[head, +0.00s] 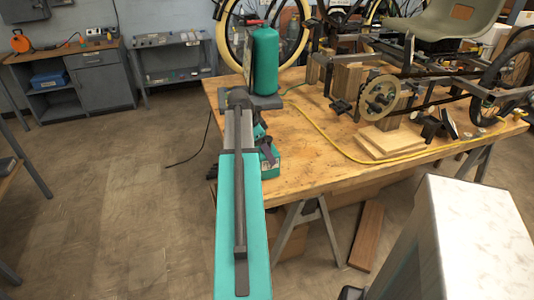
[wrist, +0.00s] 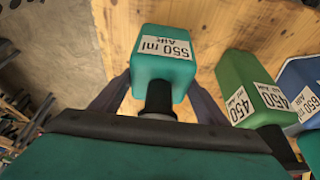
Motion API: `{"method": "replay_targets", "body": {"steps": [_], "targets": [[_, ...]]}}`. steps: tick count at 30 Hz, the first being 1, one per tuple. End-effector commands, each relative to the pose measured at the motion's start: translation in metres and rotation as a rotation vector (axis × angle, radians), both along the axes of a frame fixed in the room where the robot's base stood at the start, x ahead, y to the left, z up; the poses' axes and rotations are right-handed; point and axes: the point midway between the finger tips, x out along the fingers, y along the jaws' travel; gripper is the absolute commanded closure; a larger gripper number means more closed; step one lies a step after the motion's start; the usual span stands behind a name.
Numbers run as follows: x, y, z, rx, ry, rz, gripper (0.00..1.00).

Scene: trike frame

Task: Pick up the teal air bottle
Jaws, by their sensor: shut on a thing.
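The teal air bottle (wrist: 166,62) is in the wrist view, with a white label reading 550 ml AIR and a dark neck towards the camera. My gripper (wrist: 160,98) has one finger on each side of it and is shut on it. Wooden tabletop shows behind the bottle; I cannot tell whether its base touches the wood.
A green bottle (wrist: 248,88) and a blue bottle (wrist: 302,82) are close on the right in the wrist view. The wooden workbench (head: 300,160) carries a trike frame (head: 420,85), wood blocks and a yellow cable (head: 330,140). Open floor lies left of the bench.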

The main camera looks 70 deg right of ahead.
Motion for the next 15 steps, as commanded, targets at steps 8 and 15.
{"method": "replay_targets", "body": {"steps": [8,15], "targets": [[0.000,-0.001,0.018,-0.003,-0.001,0.001,0.81],[0.011,0.014,0.033,0.000,0.000,0.004,0.81]]}}
